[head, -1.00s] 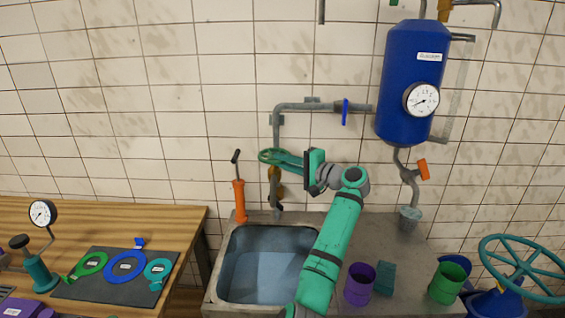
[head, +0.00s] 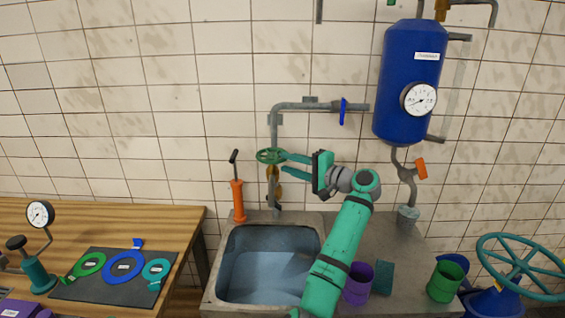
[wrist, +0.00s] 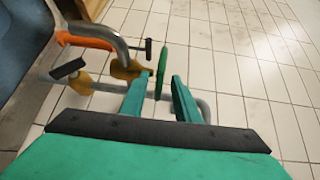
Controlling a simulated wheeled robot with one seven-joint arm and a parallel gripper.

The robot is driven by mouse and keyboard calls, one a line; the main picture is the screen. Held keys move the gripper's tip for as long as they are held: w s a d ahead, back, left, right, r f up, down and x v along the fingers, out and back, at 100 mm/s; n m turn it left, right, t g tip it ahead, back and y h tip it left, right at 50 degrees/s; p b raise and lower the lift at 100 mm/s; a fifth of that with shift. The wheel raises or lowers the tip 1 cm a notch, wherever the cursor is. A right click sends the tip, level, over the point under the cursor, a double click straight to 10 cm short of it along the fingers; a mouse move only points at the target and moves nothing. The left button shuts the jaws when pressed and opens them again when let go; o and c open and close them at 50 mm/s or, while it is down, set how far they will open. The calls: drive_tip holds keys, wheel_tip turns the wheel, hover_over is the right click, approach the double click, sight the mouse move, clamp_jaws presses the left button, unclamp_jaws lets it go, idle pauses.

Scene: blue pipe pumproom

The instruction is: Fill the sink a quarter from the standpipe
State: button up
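The standpipe (head: 274,132) is a grey pipe with a brass valve body (head: 273,177) and a green handwheel (head: 271,155). Its spout (head: 277,208) points down at the sink's back edge; I make out no stream. The steel sink (head: 217,265) looks bluish inside, like standing water, but its exact level is unclear. My gripper (head: 283,164) is open just right of the handwheel, with no object held. In the wrist view the handwheel (wrist: 161,72) shows edge-on, between and just beyond the spread fingertips, with gaps both sides.
An orange hand pump (head: 238,200) stands left of the spout. A blue lever (head: 343,111) sits on the upper pipe beside the blue tank (head: 402,85). Purple (head: 357,287) and green (head: 444,283) cups stand on the counter right of the sink. A wooden bench (head: 150,215) is at left.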

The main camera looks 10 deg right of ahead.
drive_tip(key=v, duration=0.7)
drive_tip(key=shift+s+d, duration=0.1)
drive_tip(key=shift+d, duration=0.05)
idle(0.5)
drive_tip(key=shift+o, duration=0.3)
